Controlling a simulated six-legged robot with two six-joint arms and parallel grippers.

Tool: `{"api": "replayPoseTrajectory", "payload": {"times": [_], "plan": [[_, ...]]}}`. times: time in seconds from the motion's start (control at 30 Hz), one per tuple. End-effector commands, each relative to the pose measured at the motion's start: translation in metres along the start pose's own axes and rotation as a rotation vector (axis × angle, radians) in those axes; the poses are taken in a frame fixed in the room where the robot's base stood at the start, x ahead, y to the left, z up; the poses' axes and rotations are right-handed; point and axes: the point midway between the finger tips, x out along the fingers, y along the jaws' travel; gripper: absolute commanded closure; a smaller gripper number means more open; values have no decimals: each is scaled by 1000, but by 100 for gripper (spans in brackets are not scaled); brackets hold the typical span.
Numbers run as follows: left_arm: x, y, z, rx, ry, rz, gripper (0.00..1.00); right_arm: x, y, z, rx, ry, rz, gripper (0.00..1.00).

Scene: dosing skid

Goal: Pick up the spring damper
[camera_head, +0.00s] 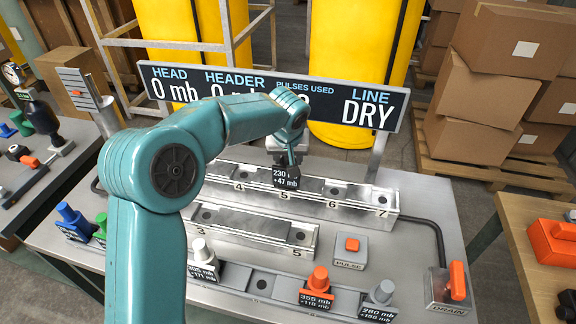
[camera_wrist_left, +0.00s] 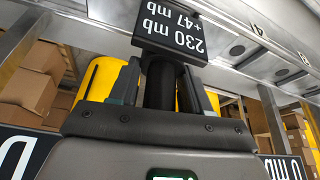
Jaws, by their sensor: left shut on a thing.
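My left gripper (camera_head: 287,150) is shut on a black cylindrical part (camera_wrist_left: 160,85) whose dark tag (camera_head: 286,178) reads 230 mb, +47 mb. No name on it tells me whether it is the spring damper. In the head view it hangs by the upper metal rail (camera_head: 355,208), near number 5; I cannot tell whether it touches the rail. Much of the part is hidden by the fingers and tag. In the front rack stand an orange part (camera_head: 320,279) tagged 355 mb, a grey part (camera_head: 382,291) tagged 280 mb and a pale part (camera_head: 199,249). My right gripper is not in view.
A sign (camera_head: 270,92) reading LINE DRY stands behind the rails. A lower rail (camera_head: 300,240), a PULSE button (camera_head: 352,244) and a DRAIN switch (camera_head: 457,280) are on the bench. Blue (camera_head: 68,213) and green (camera_head: 101,224) parts stand at the left.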

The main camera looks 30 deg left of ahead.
Motion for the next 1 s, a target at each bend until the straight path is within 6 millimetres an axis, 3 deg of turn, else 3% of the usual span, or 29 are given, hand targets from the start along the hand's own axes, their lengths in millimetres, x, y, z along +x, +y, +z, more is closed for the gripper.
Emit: {"api": "replayPoseTrajectory", "payload": {"times": [0.27, 0.8, 1.0], "plan": [[-22, 1, -10, -1, 5, 2, 100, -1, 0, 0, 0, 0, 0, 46], [-130, 0, -55, -2, 5, 2, 100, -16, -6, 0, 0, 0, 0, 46], [-161, 1, -67, -1, 3, 2, 100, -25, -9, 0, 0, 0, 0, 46]]}}
